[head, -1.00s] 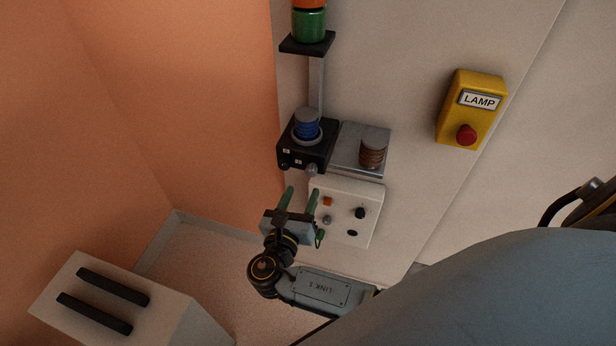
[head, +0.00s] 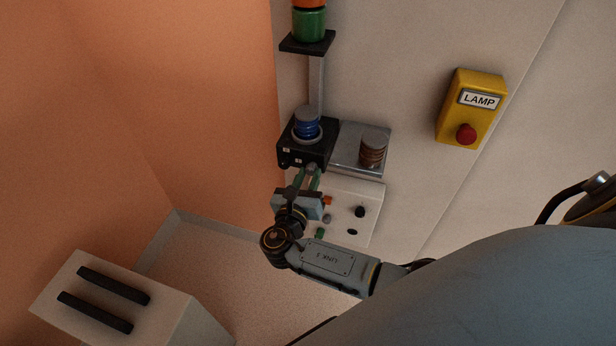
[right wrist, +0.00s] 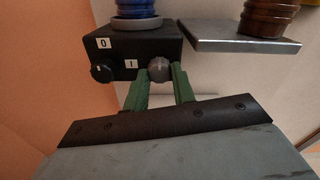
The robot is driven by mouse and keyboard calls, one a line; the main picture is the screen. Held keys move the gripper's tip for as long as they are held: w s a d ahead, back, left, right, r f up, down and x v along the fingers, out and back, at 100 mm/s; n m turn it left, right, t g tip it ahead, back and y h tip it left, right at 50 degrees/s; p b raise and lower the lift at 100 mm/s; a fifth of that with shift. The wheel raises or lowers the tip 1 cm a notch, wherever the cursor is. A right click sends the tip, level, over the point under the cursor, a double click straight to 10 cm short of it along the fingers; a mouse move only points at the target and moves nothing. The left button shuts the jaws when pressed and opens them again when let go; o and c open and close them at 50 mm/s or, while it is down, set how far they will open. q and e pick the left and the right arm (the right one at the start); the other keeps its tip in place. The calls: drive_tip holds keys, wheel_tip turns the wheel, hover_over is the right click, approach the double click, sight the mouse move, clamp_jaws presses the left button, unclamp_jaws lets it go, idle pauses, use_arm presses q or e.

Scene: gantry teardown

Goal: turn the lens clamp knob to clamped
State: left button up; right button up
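A black box (head: 296,155) on the wall holds a blue ribbed cylinder (head: 307,127) with a grey top. In the right wrist view, the box front (right wrist: 140,50) has labels 0 and I. A black knob (right wrist: 102,72) is at its left, and a rounded grey knob (right wrist: 158,68) is at its lower right. Which one is the lens clamp knob is not labelled. My right gripper (right wrist: 160,80) has its green fingers on both sides of the grey knob, close against it. In the head view, the right gripper (head: 310,178) is just below the box. My left gripper is not in view.
A grey plate with a brown ribbed cylinder (head: 373,150) is right of the box. A white panel (head: 367,195) with small controls is below. A yellow LAMP box (head: 474,108) with a red button is further right. A green cylinder (head: 309,25) is above.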

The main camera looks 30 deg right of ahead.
drive_tip(key=shift+c, duration=1)
drive_tip(key=m+b, duration=0.1)
drive_tip(key=m, duration=0.3)
drive_tip(key=shift+f, duration=0.1)
drive_tip(key=m+b, duration=0.2)
drive_tip(key=m, duration=0.2)
drive_tip(key=shift+m, duration=0.4)
drive_tip(key=m+b, duration=0.3)
drive_tip(key=m, duration=0.2)
drive_tip(key=shift+b, duration=0.35)
drive_tip(key=shift+m+b, duration=1.45)
drive_tip(key=shift+m, duration=0.65)
